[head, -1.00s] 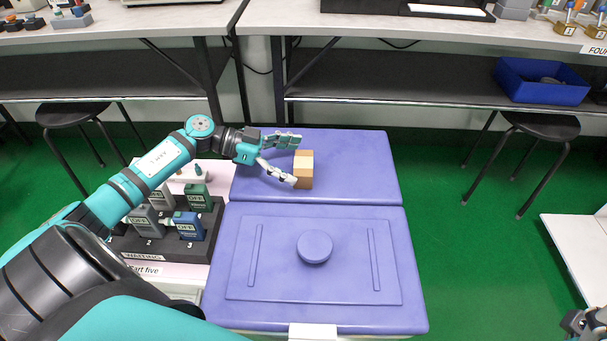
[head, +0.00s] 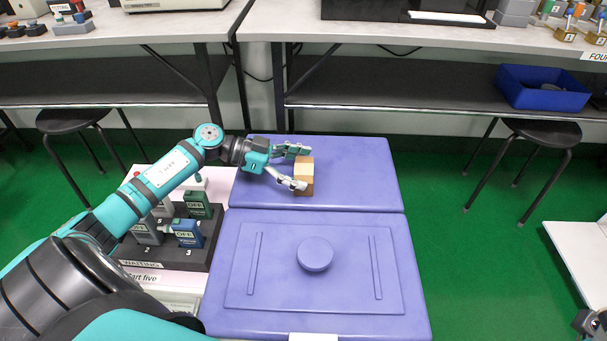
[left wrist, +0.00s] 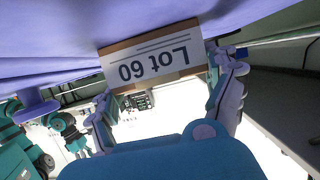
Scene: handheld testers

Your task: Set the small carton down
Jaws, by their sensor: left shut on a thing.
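The small carton (head: 304,177) is tan with a pale band. It appears to stand on the rear purple lid (head: 350,165), near that lid's middle. My left gripper (head: 299,168) reaches in from the left and is shut on the carton, one finger at its far side and one at its near side. In the left wrist view the carton (left wrist: 152,60) shows an upside-down "Lot 60" label between the fingers, with the purple surface against its upper edge. My right gripper (head: 592,325) is partly visible at the bottom right corner, and its jaws are unclear.
A front purple lid with a round knob (head: 316,254) lies nearer me. A dark rack (head: 180,238) of small testers marked "OFF" is to the left, under my left arm. Benches with stools (head: 540,130) stand behind. The rear lid's right side is clear.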

